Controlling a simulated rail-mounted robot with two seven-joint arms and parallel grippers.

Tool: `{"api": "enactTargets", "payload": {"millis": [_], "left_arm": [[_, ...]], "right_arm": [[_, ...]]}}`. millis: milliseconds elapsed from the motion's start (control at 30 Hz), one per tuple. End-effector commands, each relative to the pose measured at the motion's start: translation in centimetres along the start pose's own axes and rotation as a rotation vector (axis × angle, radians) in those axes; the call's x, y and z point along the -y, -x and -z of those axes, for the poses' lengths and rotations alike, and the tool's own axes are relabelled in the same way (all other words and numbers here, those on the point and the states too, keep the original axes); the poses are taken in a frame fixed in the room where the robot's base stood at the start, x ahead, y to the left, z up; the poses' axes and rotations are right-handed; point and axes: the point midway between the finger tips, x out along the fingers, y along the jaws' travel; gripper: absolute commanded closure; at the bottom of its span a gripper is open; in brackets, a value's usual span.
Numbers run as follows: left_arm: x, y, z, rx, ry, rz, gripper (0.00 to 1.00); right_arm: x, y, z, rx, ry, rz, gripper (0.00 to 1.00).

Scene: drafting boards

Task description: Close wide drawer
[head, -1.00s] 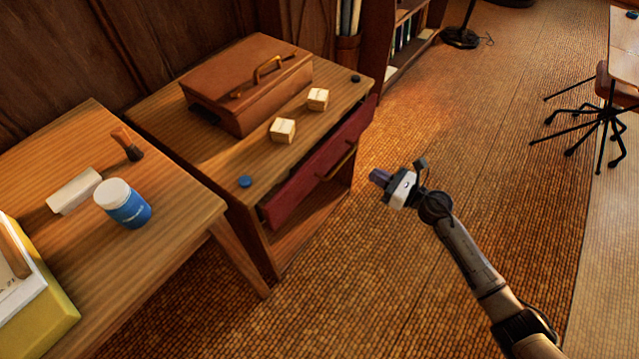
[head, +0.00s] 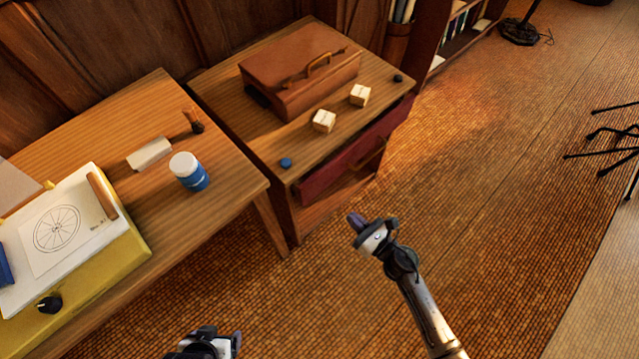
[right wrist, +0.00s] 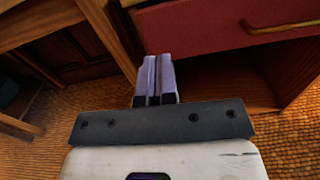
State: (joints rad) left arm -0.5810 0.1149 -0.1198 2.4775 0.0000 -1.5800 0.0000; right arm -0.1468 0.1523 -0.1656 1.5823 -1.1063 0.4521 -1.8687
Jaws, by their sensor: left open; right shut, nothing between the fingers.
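The wide drawer (head: 345,165) has a dark red front with a brass handle (head: 374,158) and sits under the top of a wooden cabinet (head: 250,110). Its front stands slightly out from the cabinet. In the right wrist view the red drawer front (right wrist: 205,25) and part of its handle (right wrist: 285,25) show at the upper right. My right gripper (head: 356,222) is shut and empty, in front of the cabinet and apart from the drawer. Its closed fingers (right wrist: 157,75) point toward the cabinet below the drawer front. My left gripper (head: 208,340) is at the bottom edge, away from the drawer; its fingers are hardly visible.
On the cabinet are a brown case (head: 300,75), two pale blocks (head: 324,121), a blue disc (head: 286,162) and a black disc (head: 398,78). A table (head: 225,205) at left holds a jar (head: 190,172) and a yellow board (head: 130,245). Open floor (head: 480,180) lies to the right.

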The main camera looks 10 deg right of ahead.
Motion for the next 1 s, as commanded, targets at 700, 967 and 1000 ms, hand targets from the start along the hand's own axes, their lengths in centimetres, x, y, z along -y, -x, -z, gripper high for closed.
{"api": "enactTargets", "payload": {"millis": [700, 967, 1000], "left_arm": [[0.3, -0.9, -0.3, -0.002, -0.01, 0.008, 0.2], [0.0, -1.4, -0.4, -0.004, -0.001, 0.001, 0.2], [-0.1, -1.4, -0.4, -0.004, 0.0, 0.0, 0.2]], "right_arm": [[0.1, -9.6, 0.0, 0.001, 0.075, 0.001, 1.0], [0.1, -12.8, 0.1, -0.001, 0.075, 0.003, 1.0], [0.1, -13.1, 0.1, -0.001, 0.075, 0.003, 1.0]]}}
